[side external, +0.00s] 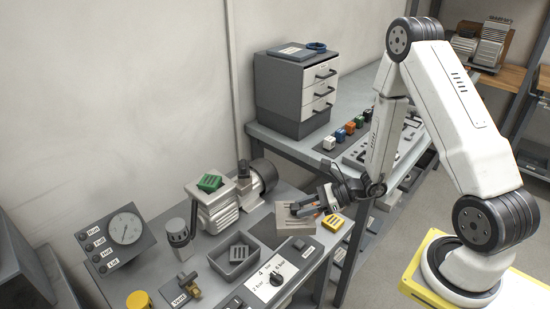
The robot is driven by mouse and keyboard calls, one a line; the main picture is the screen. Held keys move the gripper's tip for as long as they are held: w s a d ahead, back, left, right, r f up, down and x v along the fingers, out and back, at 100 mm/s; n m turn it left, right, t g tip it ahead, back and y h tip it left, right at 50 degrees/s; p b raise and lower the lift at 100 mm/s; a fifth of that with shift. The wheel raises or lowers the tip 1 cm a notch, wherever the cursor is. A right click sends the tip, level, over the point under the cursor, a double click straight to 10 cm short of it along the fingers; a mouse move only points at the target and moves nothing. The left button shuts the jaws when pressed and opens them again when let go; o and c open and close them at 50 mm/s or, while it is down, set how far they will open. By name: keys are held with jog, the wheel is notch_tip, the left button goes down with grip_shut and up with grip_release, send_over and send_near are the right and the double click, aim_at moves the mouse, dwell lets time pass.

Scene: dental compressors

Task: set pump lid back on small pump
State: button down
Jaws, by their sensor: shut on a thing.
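My gripper (297,208) is low over the grey mat at the right of the bench, with its fingers pointing left. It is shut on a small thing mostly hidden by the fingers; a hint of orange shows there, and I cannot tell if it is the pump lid. A yellow slotted lid-like block (332,222) lies just below and right of the gripper. A grey slotted piece (239,253) sits in the dark tray. I cannot tell which pump is the small one.
A gauge box (122,235) is at left. A drawer cabinet (290,95) stands behind.

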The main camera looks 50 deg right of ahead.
jog(key=shift+w, duration=0.15)
jog(key=shift+w+d+f, duration=0.1)
jog(key=shift+w+f, duration=1.45)
jog(key=shift+w, duration=0.65)
jog(key=shift+w+d+f, duration=0.1)
jog(key=shift+w+f, duration=1.45)
jog(key=shift+w, duration=0.7)
jog(key=shift+w+d+f, duration=0.1)
jog(key=shift+w+f, duration=1.45)
jog(key=shift+w, duration=0.65)
jog(key=shift+f, duration=0.1)
jog(key=shift+w+f, duration=0.25)
jog(key=shift+f, duration=1.5)
jog(key=shift+f, duration=0.1)
